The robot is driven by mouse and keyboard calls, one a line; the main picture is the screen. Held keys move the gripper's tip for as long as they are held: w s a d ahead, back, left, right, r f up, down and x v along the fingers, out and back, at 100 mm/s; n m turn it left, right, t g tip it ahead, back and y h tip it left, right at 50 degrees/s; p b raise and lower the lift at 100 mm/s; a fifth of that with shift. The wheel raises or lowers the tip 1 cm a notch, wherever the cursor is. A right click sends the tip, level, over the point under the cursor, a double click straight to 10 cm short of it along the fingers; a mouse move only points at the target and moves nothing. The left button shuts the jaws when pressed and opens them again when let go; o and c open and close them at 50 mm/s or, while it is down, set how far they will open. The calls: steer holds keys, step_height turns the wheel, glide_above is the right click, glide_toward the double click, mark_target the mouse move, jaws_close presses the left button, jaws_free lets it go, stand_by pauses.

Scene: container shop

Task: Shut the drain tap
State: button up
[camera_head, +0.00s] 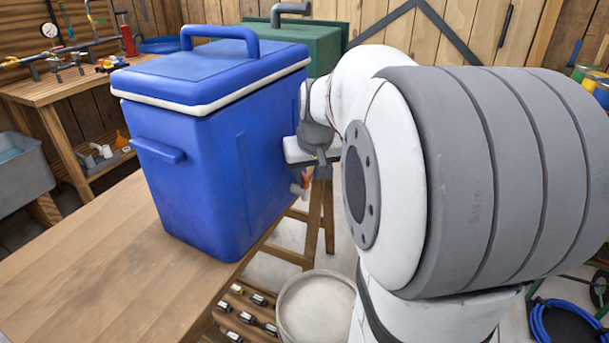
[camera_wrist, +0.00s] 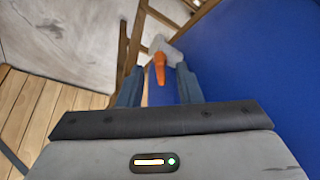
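The blue cooler (camera_head: 205,140) with a blue lid and white rim stands on the wooden table. Its drain tap is low on its right side, with a grey body (camera_wrist: 163,45) and an orange lever (camera_wrist: 160,68). In the head view the orange lever (camera_head: 306,179) shows only in part, beside my gripper. My gripper (camera_wrist: 158,84) is open, with one dark finger on each side of the lever's line in the wrist view. Whether either finger touches the lever cannot be told. The fingertips are largely hidden in the head view.
A round pale bucket (camera_head: 316,307) stands below the tap side. A wooden tray (camera_head: 246,312) of small fittings is beside it. The cooler's wall (camera_wrist: 255,60) is close on the right in the wrist view. A workbench (camera_head: 60,88) stands at the back left.

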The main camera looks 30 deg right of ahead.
steer(key=p+v, duration=0.1)
steer(key=v, duration=0.5)
steer(key=shift+s+r, duration=0.1)
steer(key=shift+r, duration=0.05)
steer(key=shift+c, duration=0.4)
